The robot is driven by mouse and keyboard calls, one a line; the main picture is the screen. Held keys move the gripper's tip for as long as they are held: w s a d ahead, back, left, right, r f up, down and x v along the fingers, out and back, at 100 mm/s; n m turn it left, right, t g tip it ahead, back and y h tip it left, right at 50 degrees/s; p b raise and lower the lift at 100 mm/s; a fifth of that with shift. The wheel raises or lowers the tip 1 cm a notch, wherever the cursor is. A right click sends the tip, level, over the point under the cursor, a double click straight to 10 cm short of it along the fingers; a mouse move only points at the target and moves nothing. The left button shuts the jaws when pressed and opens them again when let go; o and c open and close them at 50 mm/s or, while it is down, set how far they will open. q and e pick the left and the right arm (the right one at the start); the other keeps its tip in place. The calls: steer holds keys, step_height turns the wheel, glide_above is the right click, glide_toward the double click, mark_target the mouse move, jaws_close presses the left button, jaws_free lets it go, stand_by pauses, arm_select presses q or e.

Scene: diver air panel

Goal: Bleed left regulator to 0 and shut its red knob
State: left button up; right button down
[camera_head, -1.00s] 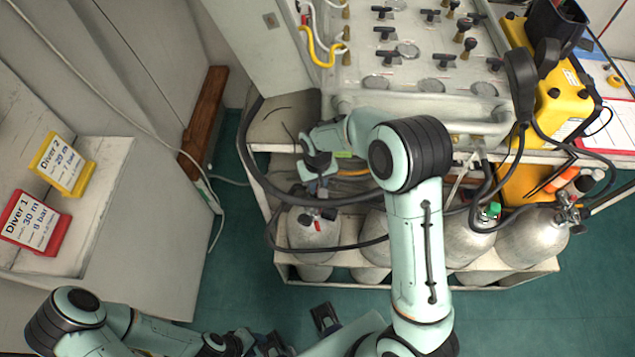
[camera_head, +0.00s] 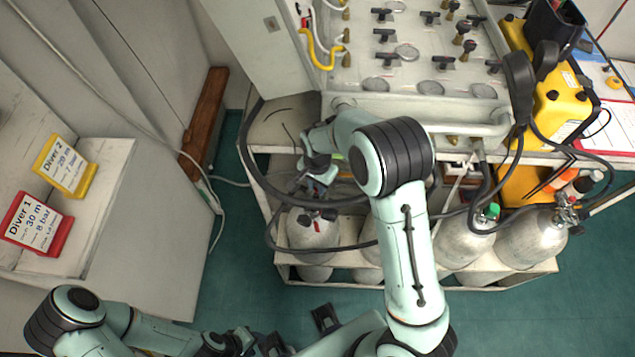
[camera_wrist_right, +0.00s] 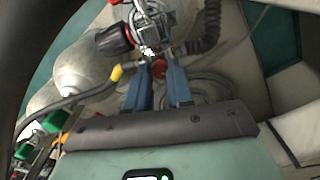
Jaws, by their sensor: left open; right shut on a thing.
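My right gripper (camera_head: 312,190) is at the valve top of the leftmost grey cylinder (camera_head: 312,238), under the panel shelf. In the right wrist view its two blue fingers (camera_wrist_right: 158,72) are shut on a small red knob (camera_wrist_right: 158,68). Just beyond the knob is the metal regulator (camera_wrist_right: 150,25), with a black, red-ringed knob (camera_wrist_right: 115,40) to its left. In the head view my gripper and wrist partly hide the regulator, and no gauge reading is legible. My left gripper (camera_head: 298,331) is open and empty, low in the head view, away from the cylinders.
The air panel (camera_head: 425,65) with black knobs stands above the shelf. Black hoses (camera_head: 250,165) loop around the left cylinder. More cylinders (camera_head: 530,240) stand right, beside a yellow case (camera_head: 555,95). Diver 1 (camera_head: 38,225) and Diver 2 (camera_head: 65,168) cards are left. Green floor (camera_head: 240,270) is clear.

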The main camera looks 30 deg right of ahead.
steer(key=m+p, duration=0.1)
steer(key=m, duration=0.2)
steer(key=shift+w+r, duration=0.1)
steer(key=shift+r, duration=0.05)
steer(key=m+p, duration=0.1)
steer(key=m, duration=0.1)
steer(key=shift+m, duration=0.3)
steer(key=m+p, duration=0.2)
steer(key=m, duration=0.1)
steer(key=shift+m, duration=0.3)
arm_select(q)
steer(key=w+r, duration=0.4)
steer(key=r, duration=0.2)
steer(key=shift+p, duration=0.35)
arm_select(e)
steer(key=shift+m, duration=0.7)
arm_select(q)
steer(key=shift+r, duration=0.1)
arm_select(e)
steer(key=c, duration=1)
jaws_free()
